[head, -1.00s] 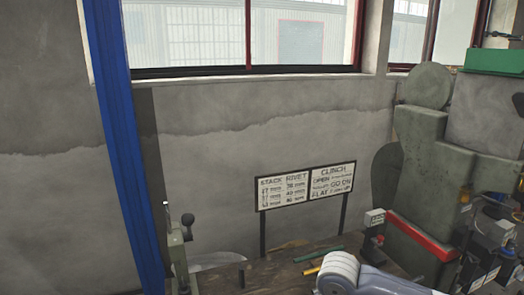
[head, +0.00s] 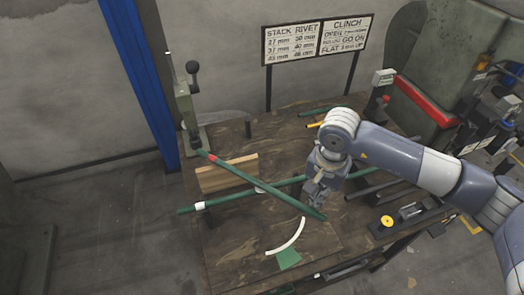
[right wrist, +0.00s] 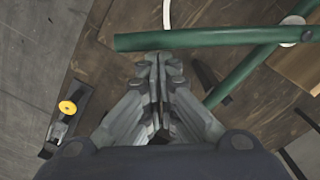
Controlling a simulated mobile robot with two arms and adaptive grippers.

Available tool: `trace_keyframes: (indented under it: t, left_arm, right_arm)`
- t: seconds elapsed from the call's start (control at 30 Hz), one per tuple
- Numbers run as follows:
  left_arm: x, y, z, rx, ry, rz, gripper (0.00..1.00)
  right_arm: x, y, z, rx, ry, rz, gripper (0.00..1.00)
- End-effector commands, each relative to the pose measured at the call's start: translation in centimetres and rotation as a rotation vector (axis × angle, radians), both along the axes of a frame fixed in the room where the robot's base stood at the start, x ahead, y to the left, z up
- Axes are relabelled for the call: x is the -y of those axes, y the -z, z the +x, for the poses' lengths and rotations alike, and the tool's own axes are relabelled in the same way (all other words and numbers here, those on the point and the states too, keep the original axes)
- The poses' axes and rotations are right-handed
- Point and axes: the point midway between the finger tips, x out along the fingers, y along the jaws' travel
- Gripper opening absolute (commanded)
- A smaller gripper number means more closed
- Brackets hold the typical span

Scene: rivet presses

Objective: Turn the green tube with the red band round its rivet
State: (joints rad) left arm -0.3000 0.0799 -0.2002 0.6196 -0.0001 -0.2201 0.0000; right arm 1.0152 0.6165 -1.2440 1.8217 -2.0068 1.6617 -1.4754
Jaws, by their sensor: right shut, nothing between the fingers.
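The green tube with the red band (head: 235,171) lies slantwise over the bench, its red band (head: 216,160) near the upper left end. It crosses a second green tube with white bands (head: 230,199), with a white band close to the crossing. My right gripper (head: 313,201) is close to the lower right end of the red-banded tube. In the right wrist view its fingers (right wrist: 158,62) are shut and empty, beside a green tube (right wrist: 200,38) near that tube's free end. Contact is unclear. My left gripper is out of view.
A white arc (head: 290,238) and a green wedge (head: 288,259) mark the bench (head: 235,240) near its front. A wooden block (head: 228,173) lies by the crossing. A lever press (head: 188,105) stands at the back left. Dark rods and a yellow knob (head: 387,221) are at the right.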

Motion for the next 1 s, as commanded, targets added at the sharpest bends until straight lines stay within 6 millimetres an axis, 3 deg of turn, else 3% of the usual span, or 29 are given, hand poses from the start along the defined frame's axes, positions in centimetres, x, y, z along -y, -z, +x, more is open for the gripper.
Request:
trace_keyframes:
  t: [0.37, 1.0]
  left_arm:
    - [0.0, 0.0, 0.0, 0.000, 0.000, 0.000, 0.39]
    - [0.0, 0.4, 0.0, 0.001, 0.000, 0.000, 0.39]
  right_arm:
    - [0.0, 0.0, -0.1, 0.000, 0.008, 0.000, 0.00]
    - [-1.1, 0.0, -2.5, -0.001, 0.176, 0.000, 0.00]
